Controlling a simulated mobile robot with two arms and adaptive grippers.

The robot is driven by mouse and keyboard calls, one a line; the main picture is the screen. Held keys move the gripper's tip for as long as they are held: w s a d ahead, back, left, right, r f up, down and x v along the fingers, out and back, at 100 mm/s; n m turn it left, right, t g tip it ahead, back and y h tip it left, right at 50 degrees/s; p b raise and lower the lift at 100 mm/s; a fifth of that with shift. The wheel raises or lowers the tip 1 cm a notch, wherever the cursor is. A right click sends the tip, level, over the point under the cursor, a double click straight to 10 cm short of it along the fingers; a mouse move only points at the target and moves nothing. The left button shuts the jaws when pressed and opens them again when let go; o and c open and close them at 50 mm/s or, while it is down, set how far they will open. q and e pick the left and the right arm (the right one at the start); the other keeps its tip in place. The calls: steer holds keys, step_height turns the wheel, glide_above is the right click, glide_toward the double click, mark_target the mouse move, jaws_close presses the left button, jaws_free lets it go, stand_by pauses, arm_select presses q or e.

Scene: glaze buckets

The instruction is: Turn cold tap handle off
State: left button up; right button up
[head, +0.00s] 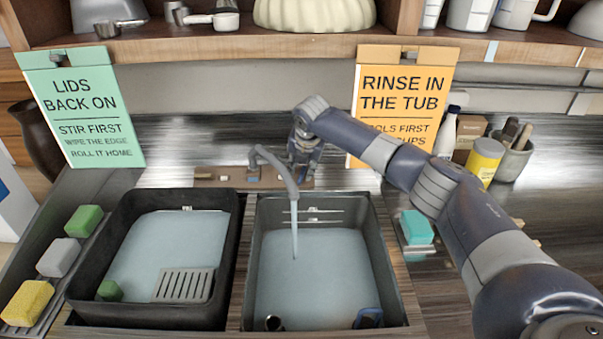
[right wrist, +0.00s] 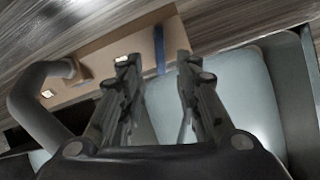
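The tap's grey spout (head: 280,168) arches over the right tub, and a thin stream of water (head: 294,225) falls from it. In the right wrist view the spout (right wrist: 38,105) is at the left, rising from a tan base plate (right wrist: 105,62). A blue handle (right wrist: 159,50) stands on the right part of that plate. My right gripper (right wrist: 158,65) is open, with its two fingers on either side of the blue handle in the picture; no contact shows. In the head view the right gripper (head: 306,165) is at the right end of the tap base (head: 222,178). My left gripper is not in view.
The right tub (head: 262,290) and the dark left tub (head: 228,270) hold water. Sponges (head: 58,257) lie at the left. An orange sign (head: 408,80) hangs behind my right arm, near a yellow tin (head: 485,160). A shelf (head: 250,48) runs above.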

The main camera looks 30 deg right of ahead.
mark_target(301, 176)
steer(key=shift+x, duration=2.65)
steer(key=shift+d, duration=0.15)
jaws_close()
